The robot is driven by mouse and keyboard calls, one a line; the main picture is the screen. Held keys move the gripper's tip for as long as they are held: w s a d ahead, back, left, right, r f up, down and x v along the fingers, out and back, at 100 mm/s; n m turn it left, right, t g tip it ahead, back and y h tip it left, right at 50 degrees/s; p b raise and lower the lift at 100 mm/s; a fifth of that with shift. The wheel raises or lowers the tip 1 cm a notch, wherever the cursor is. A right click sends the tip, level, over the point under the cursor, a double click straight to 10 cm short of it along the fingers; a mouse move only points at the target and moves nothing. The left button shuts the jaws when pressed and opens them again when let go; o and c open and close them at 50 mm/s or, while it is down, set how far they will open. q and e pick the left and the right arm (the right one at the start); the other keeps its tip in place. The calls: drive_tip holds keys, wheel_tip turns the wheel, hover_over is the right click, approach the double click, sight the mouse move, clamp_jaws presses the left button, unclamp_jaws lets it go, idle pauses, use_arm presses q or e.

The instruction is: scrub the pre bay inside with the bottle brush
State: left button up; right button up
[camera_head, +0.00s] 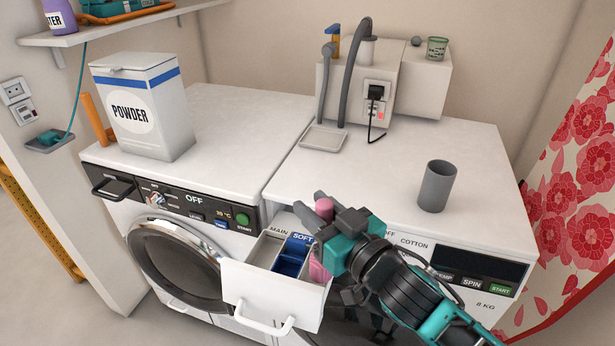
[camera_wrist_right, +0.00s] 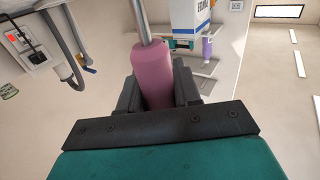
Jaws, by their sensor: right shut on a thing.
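My right gripper (camera_head: 314,208) is shut on the pink handle of the bottle brush (camera_head: 323,206), above the pulled-out detergent drawer (camera_head: 265,292). In the right wrist view, the pink handle of the brush (camera_wrist_right: 153,72) sits between the fingers, with a thin metal rod running from it out of the top of the picture. The drawer has a grey bay labelled MAIN, a blue bay labelled SOFT (camera_head: 291,258) and a pink area (camera_head: 318,268) at its right, partly behind my gripper. No PRE label shows. I cannot tell where the brush head is. My left gripper is not in view.
A grey cup (camera_head: 437,186) stands on the right machine's top, near the gripper. A shallow tray (camera_head: 323,138) and a box with hoses and a plug (camera_head: 372,85) are at the back. A powder box (camera_head: 142,105) stands on the left machine. The top between tray and cup is clear.

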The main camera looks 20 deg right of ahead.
use_arm(q)
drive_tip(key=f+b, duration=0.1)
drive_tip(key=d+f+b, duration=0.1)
drive_tip(key=b, duration=0.1)
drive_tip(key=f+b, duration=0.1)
drive_tip(key=b, duration=0.1)
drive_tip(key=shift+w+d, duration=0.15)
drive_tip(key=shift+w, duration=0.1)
use_arm(e)
drive_tip(key=w+f+n+g+y, duration=0.2)
drive_tip(key=w+f+y, duration=0.1)
drive_tip(key=f, duration=0.3)
drive_tip(key=shift+w+f+n+y, duration=0.15)
drive_tip(key=shift+w+n+y, duration=0.25)
drive_tip(key=shift+y, duration=0.1)
drive_tip(key=shift+s, duration=0.1)
use_arm(q)
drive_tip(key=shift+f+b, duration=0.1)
drive_tip(key=shift+b, duration=0.25)
use_arm(e)
drive_tip(key=shift+f, duration=0.4)
idle(0.4)
